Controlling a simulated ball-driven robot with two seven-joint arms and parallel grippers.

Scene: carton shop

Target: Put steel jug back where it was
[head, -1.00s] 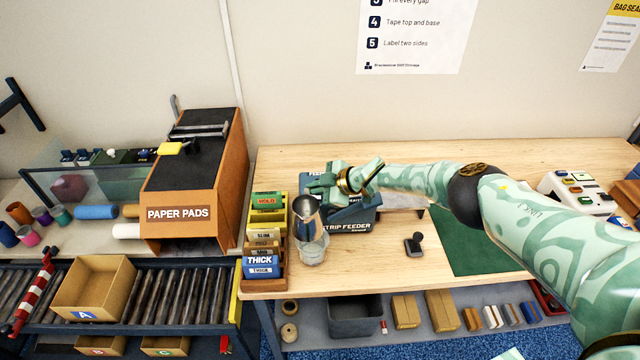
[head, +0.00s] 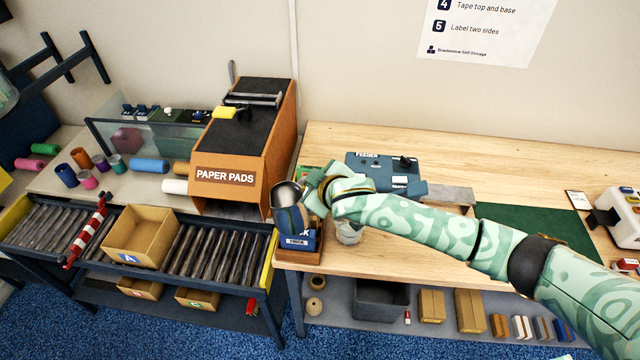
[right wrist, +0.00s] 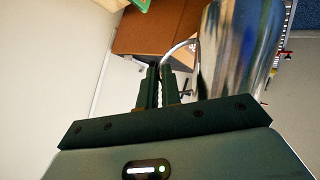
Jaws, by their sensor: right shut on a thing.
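The steel jug (head: 288,212) is a shiny metal vessel held in the air in front of the label box at the bench's left end. It looks close to upright, its open top showing. My right gripper (head: 316,192) is just right of it. In the right wrist view the gripper (right wrist: 162,86) is shut on the jug's thin handle (right wrist: 186,46), with the blurred jug body (right wrist: 238,50) to the right. A clear glass (head: 349,234) stands on the bench, partly hidden by my right forearm. My left gripper is not seen.
The brown paper pads dispenser (head: 226,176) stands close on the left. The blue strip feeder (head: 388,170) is behind my forearm. A roller conveyor (head: 190,262) with an open carton (head: 142,233) lies left of the bench.

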